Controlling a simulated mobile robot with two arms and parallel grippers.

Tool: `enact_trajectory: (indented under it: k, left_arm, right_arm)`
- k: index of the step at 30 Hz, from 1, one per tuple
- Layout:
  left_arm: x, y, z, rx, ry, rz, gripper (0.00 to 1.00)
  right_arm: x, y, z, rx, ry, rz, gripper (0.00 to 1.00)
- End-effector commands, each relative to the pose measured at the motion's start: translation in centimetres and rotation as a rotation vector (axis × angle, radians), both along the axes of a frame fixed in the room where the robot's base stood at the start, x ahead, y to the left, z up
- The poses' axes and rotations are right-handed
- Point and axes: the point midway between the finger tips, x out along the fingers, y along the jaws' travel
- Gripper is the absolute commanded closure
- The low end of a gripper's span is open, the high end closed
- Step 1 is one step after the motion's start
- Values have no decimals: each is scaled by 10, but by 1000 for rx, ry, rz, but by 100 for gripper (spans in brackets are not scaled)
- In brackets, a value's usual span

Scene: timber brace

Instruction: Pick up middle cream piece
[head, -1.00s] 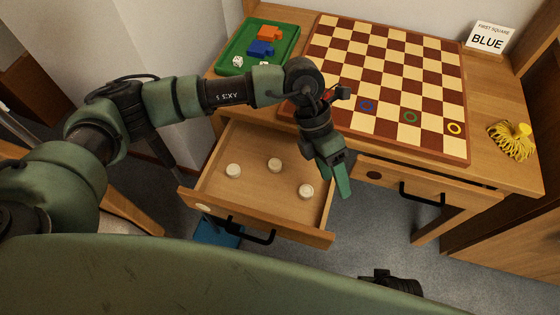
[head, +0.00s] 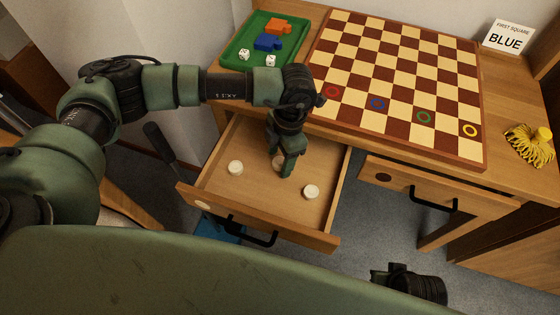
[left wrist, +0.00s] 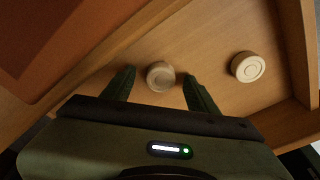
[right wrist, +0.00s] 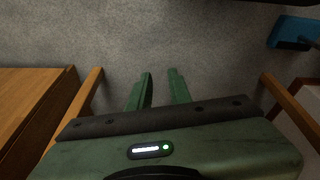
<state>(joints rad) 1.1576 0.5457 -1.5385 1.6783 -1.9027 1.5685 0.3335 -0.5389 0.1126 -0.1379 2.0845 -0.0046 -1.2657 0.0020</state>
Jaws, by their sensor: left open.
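The middle cream piece (head: 277,163) is a small round disc on the floor of the open drawer. In the head view my left gripper (head: 287,172) partly covers it. In the left wrist view the piece (left wrist: 160,76) lies between the two spread green fingers, with a gap on each side. My left gripper is open and points down into the drawer. My right gripper (right wrist: 161,78) shows in the right wrist view with its fingers apart and nothing between them, over the grey floor.
Two other cream pieces lie in the drawer (head: 225,205), one at left (head: 235,167) and one at right (head: 311,191). The drawer walls surround them. Above is the desk with a checkered board (head: 395,85) and a green tray (head: 240,62) of dice and blocks.

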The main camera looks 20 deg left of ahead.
Motion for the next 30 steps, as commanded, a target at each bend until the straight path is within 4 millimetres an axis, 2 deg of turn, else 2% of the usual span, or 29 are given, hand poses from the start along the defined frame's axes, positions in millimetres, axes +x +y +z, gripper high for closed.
enact_trajectory:
  k: [5, 8, 12, 23, 27, 30]
  left_arm:
    - [0, 0, 0, -1, -1, -1, 41]
    - [0, 0, 0, -1, -1, -1, 64]
    - [0, 0, 0, -1, -1, -1, 100]
    - [0, -1, 4, -2, -1, -1, 100]
    - [1, 0, 17, -1, -3, -2, 100]
    - [1, 0, 35, -2, -4, -2, 100]
  right_arm:
    - [2, 0, -2, -1, 10, 0, 81]
    - [6, 0, -2, -1, 8, 0, 81]
    - [6, 0, -2, 0, 8, 0, 81]
    - [5, 0, -2, 0, 7, -1, 81]
    - [5, 0, -3, 1, 6, -1, 81]
    - [0, 1, -17, 0, 14, 2, 81]
